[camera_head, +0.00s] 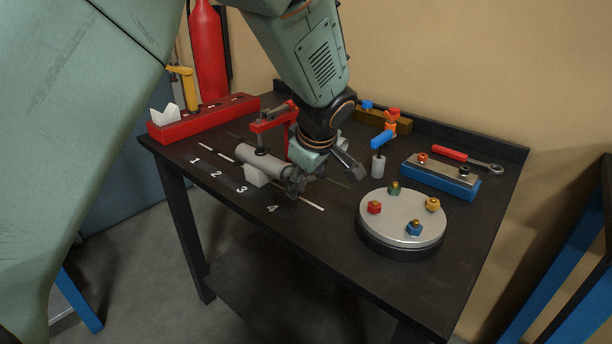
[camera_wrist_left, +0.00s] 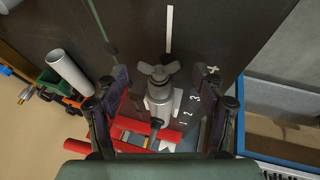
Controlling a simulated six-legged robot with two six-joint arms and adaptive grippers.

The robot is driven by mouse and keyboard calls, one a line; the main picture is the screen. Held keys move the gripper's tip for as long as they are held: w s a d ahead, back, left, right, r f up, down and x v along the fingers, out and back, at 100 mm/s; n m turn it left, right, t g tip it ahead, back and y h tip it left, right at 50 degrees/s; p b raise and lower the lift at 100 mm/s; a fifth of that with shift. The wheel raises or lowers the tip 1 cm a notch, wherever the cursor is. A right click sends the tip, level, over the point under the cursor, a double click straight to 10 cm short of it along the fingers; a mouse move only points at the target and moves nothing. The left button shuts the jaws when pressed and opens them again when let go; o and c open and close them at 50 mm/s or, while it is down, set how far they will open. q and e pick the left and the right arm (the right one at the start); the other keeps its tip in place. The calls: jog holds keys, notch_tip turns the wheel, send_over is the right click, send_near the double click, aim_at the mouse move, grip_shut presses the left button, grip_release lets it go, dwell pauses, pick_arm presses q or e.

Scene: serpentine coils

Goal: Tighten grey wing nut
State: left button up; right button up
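The grey wing nut (camera_wrist_left: 157,74) has two rounded wings and sits on the end of a grey cylinder (camera_wrist_left: 160,100), which lies on the table. In the head view the cylinder (camera_head: 262,164) rests on a white block, and its wing nut end is beside my left gripper (camera_head: 325,172). In the wrist view my left gripper (camera_wrist_left: 167,85) is open. Its two dark fingers stand wide apart on either side of the wing nut, and neither visibly touches it. My right gripper is not in view.
A red clamp (camera_head: 270,123) stands behind the cylinder. A round plate (camera_head: 390,222) with several coloured nuts is at the right front. A red rack (camera_head: 205,118) is at the left.

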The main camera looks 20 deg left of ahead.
pick_arm(q)
jog(key=shift+d, duration=0.1)
jog(key=c, duration=0.4)
jog(key=shift+w, duration=0.1)
jog(key=c, duration=0.7)
jog(key=g+p, duration=0.1)
jog(key=p, duration=0.1)
jog(key=g+p, duration=0.1)
jog(key=p, duration=0.1)
jog(key=g+y+p, duration=0.1)
jog(key=shift+w+d+r+m+p, duration=0.1)
jog(key=shift+w+r+m+p, duration=0.2)
jog(key=shift+w+p, duration=0.1)
jog(key=shift+w+f+g+y+p, duration=0.15)
jog(key=shift+g+y+p, duration=0.15)
jog(key=shift+g+p, duration=0.5)
jog(key=shift+w+d+f+m+g, duration=0.15)
jog(key=shift+m+g, duration=0.15)
jog(key=shift+g, duration=0.3)
jog(key=shift+g+y+p, duration=0.3)
jog(key=shift+y, duration=0.1)
jog(key=o, duration=1.2)
jog(key=shift+c, duration=0.2)
